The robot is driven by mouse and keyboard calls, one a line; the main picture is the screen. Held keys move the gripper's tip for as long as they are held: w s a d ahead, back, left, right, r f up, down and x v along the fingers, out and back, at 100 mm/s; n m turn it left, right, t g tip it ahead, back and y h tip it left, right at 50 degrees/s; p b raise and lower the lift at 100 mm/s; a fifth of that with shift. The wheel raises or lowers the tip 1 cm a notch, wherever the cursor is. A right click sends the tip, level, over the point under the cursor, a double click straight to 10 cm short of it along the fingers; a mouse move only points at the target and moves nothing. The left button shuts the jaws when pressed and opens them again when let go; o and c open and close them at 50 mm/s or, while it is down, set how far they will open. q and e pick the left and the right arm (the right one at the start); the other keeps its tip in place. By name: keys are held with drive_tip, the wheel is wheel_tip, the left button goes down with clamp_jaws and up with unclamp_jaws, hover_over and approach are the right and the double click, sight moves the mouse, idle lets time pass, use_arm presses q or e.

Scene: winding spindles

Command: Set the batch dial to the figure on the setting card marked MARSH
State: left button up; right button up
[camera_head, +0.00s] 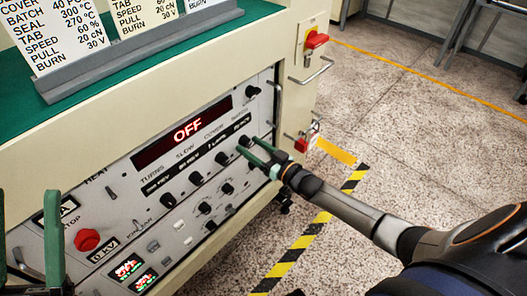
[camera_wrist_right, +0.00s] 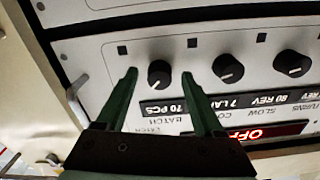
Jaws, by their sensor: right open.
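The batch dial (camera_wrist_right: 160,73) is a black round knob with a light pointer mark. Its window (camera_wrist_right: 164,107) reads 70 PCS, upside down in the right wrist view. My right gripper (camera_wrist_right: 158,76) is open, with one green finger on each side of the dial; I cannot tell whether they touch it. In the head view my right gripper (camera_head: 246,144) is at the panel's right part. Setting cards (camera_head: 60,32) stand in a grey holder at top left. Their headings are cut off, so MARSH is not readable. My left gripper (camera_head: 28,235) is open at the left edge.
The display (camera_head: 187,131) shows OFF in red. Other knobs (camera_wrist_right: 228,68) sit beside the dial in a row. A red stop button (camera_head: 87,240) is at lower left of the panel. A handle (camera_head: 312,70) and red-yellow switch (camera_head: 316,40) are on the machine's end.

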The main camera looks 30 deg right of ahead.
use_arm(q)
drive_tip(key=w+f+n+y+p, duration=0.1)
drive_tip(key=w+n+y+p, duration=0.1)
drive_tip(key=y, duration=0.1)
drive_tip(key=w+a+f+n+y+p, duration=0.1)
drive_tip(key=w+y, duration=0.1)
drive_tip(key=shift+f+n, duration=0.3)
drive_tip(key=shift+f, duration=0.05)
use_arm(e)
drive_tip(key=v, duration=1.2)
drive_tip(key=shift+r, duration=0.1)
